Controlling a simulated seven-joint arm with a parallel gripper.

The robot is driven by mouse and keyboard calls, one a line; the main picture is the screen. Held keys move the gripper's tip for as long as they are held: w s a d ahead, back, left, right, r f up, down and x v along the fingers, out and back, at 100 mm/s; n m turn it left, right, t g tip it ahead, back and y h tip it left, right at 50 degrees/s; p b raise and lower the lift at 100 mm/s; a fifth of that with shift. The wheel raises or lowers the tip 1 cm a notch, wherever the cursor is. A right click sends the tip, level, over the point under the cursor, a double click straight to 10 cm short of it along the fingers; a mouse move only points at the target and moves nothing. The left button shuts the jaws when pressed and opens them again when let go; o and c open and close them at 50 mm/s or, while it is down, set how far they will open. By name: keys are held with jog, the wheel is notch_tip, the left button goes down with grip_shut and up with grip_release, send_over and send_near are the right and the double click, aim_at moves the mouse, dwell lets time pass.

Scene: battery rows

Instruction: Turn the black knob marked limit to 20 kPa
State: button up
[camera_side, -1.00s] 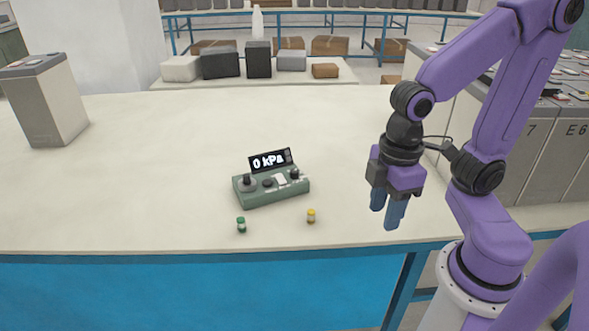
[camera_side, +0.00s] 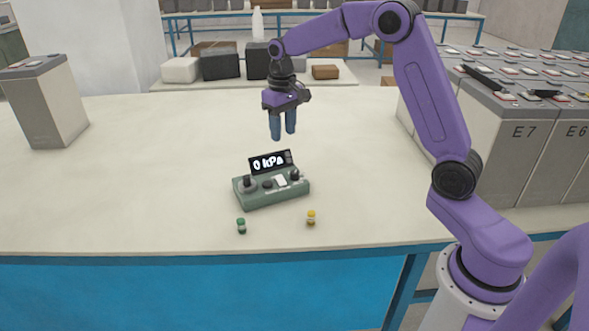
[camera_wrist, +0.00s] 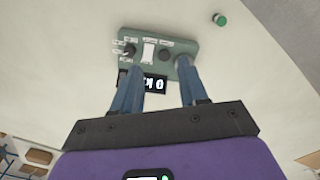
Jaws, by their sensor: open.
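A green control box (camera_side: 272,193) sits on the pale table, with a tilted black display (camera_side: 270,162) reading 0 kPa. On its top are a larger grey-black knob (camera_side: 248,184) at the left, a small black knob (camera_side: 267,183), a white switch (camera_side: 281,181) and another black knob (camera_side: 294,174) at the right. The labels are too small to read, so I cannot tell which is marked limit. My gripper (camera_side: 283,136) is open and empty, pointing down above and behind the box. In the wrist view the box (camera_wrist: 188,43) lies beyond the fingertips; one finger partly covers the larger knob.
A small green-capped item (camera_side: 241,226) and a yellow-capped one (camera_side: 311,217) stand in front of the box. A grey battery (camera_side: 45,100) stands at the left, and large battery blocks (camera_side: 500,140) at the right. The table around the box is otherwise clear.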

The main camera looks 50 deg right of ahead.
aim_at(295, 172)
jog(key=w+d+f+m, duration=0.2)
jog(key=w+d+m, duration=0.15)
jog(key=d, duration=0.55)
jog(key=shift+n, duration=0.35)
jog(key=f, duration=1.7)
jog(key=shift+w+f, duration=0.25)
jog(key=shift+w, duration=0.1)
jog(key=shift+d, duration=0.1)
jog(key=c, duration=0.8)
